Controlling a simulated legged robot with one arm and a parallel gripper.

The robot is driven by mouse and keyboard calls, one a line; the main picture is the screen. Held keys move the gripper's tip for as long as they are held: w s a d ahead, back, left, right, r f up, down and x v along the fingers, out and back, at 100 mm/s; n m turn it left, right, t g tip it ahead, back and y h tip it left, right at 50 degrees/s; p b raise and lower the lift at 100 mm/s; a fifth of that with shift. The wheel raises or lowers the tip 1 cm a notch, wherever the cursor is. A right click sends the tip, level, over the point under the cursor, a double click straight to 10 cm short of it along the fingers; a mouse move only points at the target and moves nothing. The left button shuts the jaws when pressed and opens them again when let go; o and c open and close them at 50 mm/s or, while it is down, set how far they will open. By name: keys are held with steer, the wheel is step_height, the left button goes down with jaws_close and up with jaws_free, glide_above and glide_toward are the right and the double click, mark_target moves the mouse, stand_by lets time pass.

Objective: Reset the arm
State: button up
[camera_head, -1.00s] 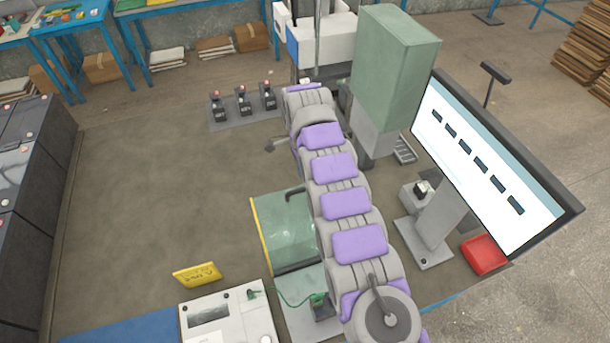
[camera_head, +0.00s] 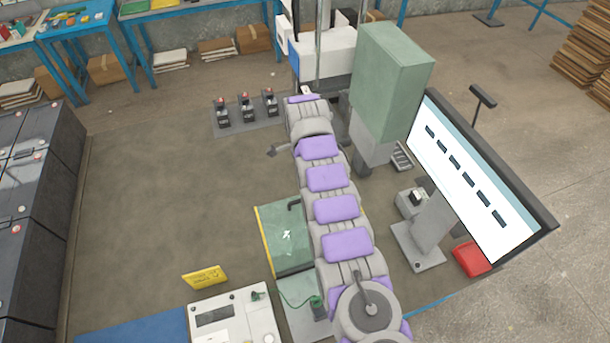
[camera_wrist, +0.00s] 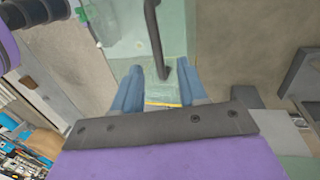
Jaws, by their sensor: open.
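My arm (camera_head: 335,210), grey with purple pads, stretches from the bottom right up to the middle of the head view. In the wrist view my gripper (camera_wrist: 160,68) shows two blue fingers spread apart with nothing held between them. A dark bar-like handle (camera_wrist: 152,25) over a pale green surface (camera_wrist: 120,45) shows beyond and between the fingertips; I cannot tell its distance from them. In the head view the gripper's fingers cannot be made out.
A green panel with a yellow edge (camera_head: 285,240) lies left of my arm. A green block on a column (camera_head: 390,80) and a large monitor (camera_head: 475,175) stand close on the right. Several black cabinets (camera_head: 40,160) line the left. The floor mat (camera_head: 160,190) between is mostly clear.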

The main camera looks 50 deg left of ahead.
steer(key=shift+w, duration=0.1)
stand_by(0.4)
steer(key=w+d+r+n+b, duration=0.1)
steer(key=w+d+r+b, duration=0.45)
steer(key=d, duration=0.55)
steer(key=w+d+r+b, duration=0.2)
steer(key=w+d+r, duration=0.5)
steer(key=d, duration=0.5)
steer(key=d+r+y+b, duration=0.1)
steer(key=d+b, duration=0.2)
steer(key=d, duration=0.9)
steer(key=s+d+f+n+g+b, duration=0.1)
steer(key=s+d+b, duration=0.1)
steer(key=s+d, duration=0.55)
steer(key=s+d+n+b, duration=0.1)
steer(key=s+d+b, duration=0.3)
steer(key=d, duration=0.6)
steer(key=s+d+f+b, duration=0.1)
steer(key=s+d+f, duration=0.1)
steer(key=s, duration=0.4)
steer(key=s+d+f+b, duration=0.1)
steer(key=s+d+f, duration=0.2)
steer(key=s, duration=0.3)
steer(key=s+d+f+y+b, duration=0.1)
steer(key=s+d+f, duration=0.2)
steer(key=s, duration=0.4)
steer(key=shift+d+f+n+b, duration=0.3)
steer(key=shift+f+n, duration=0.1)
steer(key=shift+f, duration=0.3)
